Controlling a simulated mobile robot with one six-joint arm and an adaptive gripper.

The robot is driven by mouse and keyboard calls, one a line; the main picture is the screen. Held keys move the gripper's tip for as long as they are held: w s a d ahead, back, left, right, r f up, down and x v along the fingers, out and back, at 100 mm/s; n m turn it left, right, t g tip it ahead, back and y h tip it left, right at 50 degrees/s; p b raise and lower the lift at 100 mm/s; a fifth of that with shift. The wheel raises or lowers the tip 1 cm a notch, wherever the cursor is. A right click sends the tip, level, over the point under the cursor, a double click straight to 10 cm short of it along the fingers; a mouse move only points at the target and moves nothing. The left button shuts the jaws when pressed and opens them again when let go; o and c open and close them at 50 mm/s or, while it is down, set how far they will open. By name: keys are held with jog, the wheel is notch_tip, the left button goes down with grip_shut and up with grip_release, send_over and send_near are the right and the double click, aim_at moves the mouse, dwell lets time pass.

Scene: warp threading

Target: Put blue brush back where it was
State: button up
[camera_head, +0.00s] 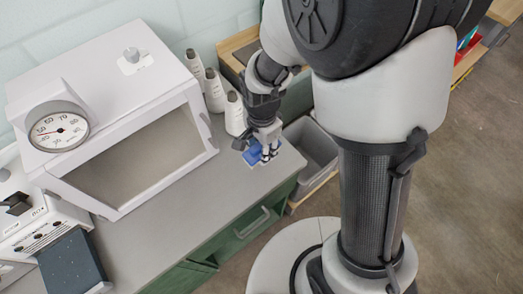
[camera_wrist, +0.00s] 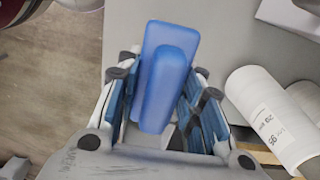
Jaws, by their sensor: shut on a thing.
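The blue brush (camera_wrist: 168,80) is between the fingers of my gripper (camera_wrist: 160,105) in the wrist view. It has a flat blue plate with a raised, rounded blue block on it. My gripper is shut on this block from both sides. In the head view my gripper (camera_head: 267,145) points down over the right end of the grey worktop (camera_head: 180,215), and the brush (camera_head: 252,159) shows as a blue patch at its tips. I cannot tell whether the brush touches the worktop. Its underside is hidden.
A white cabinet with a dial (camera_head: 125,75) fills the left. A grey bin (camera_head: 320,150) sits past the right end.

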jog(key=shift+f+b, duration=0.8)
jog(key=shift+f, duration=1.65)
jog(key=shift+f, duration=0.1)
jog(key=shift+f, duration=0.15)
jog(key=o, duration=1.1)
notch_tip(320, 180, up, 13)
jog(key=p, duration=0.4)
jog(key=shift+f, duration=0.15)
jog(key=s+d+r+n+t, duration=0.2)
jog(key=s+d+r+n, duration=0.3)
jog(key=r, duration=0.4)
jog(key=s+d+r+n+t, duration=0.2)
jog(key=s+d+r+n, duration=0.4)
jog(key=s+r, duration=0.2)
jog(key=shift+s+r+t, duration=0.25)
jog(key=shift+r+t, duration=0.05)
jog(key=shift+r, duration=0.2)
